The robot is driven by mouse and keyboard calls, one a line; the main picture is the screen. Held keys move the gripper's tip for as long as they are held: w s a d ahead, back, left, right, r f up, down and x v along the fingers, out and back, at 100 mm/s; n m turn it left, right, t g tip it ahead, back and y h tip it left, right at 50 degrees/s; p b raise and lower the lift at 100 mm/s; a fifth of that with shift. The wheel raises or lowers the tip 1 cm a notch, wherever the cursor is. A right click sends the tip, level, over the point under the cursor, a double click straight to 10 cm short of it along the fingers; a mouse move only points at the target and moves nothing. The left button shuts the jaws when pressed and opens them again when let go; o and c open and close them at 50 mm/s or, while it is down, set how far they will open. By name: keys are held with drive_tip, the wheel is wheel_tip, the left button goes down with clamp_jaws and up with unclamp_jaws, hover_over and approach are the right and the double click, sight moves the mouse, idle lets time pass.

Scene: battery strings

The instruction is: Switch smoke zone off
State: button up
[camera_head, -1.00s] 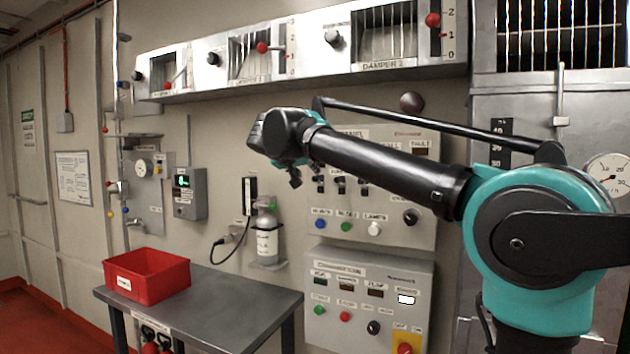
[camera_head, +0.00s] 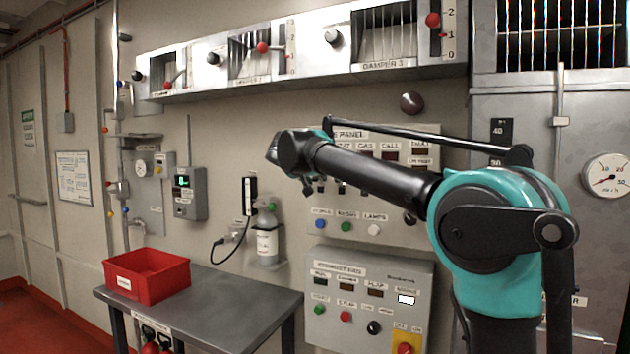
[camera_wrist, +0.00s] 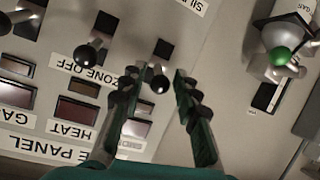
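The grey fire panel (camera_head: 400,232) is on the wall, partly behind my arm. In the wrist view, where its labels are upside down, a row of black toggle switches runs beside the "ZONE OFF" label (camera_wrist: 96,69). The smoke zone switch (camera_wrist: 160,83) is the rightmost toggle, by an indicator window whose label is partly hidden by a finger. The heat switch (camera_wrist: 86,54) is to its left. My gripper (camera_wrist: 155,79) is open, its dark green fingers on either side of the smoke switch's ball tip; contact cannot be told. In the head view, my gripper (camera_head: 305,187) is at the panel's left side.
A grey exhaust-fan panel (camera_head: 368,275) is below. A green-topped bottle (camera_head: 267,236) hangs left of the panel and also shows in the wrist view (camera_wrist: 280,50). A red bin (camera_head: 147,275) sits on the metal table (camera_head: 235,305). Damper boxes (camera_head: 300,60) jut out above.

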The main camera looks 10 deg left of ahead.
sight(319, 184)
clamp_jaws()
drive_tip(key=t, duration=0.1)
drive_tip(key=f+t+h, duration=0.1)
drive_tip(key=f+t, duration=0.1)
drive_tip(key=t, duration=0.1)
drive_tip(key=shift+s+a, duration=0.1)
drive_tip(key=shift+s, duration=0.15)
drive_tip(key=shift+w+f+n+t+h, duration=0.1)
drive_tip(key=shift+f+n+t+h, duration=0.25)
drive_tip(key=shift+t, duration=0.6)
drive_tip(key=shift+w+f+n+t+h, duration=0.1)
drive_tip(key=shift+f+t, duration=0.35)
drive_tip(key=shift+t, duration=0.55)
drive_tip(key=shift+f+n+t+h, duration=0.15)
drive_tip(key=shift+f+t+h, duration=0.2)
drive_tip(key=shift+t, duration=0.6)
drive_tip(key=shift+o, duration=1.5)
unclamp_jaws()
drive_tip(key=shift+f, duration=0.1)
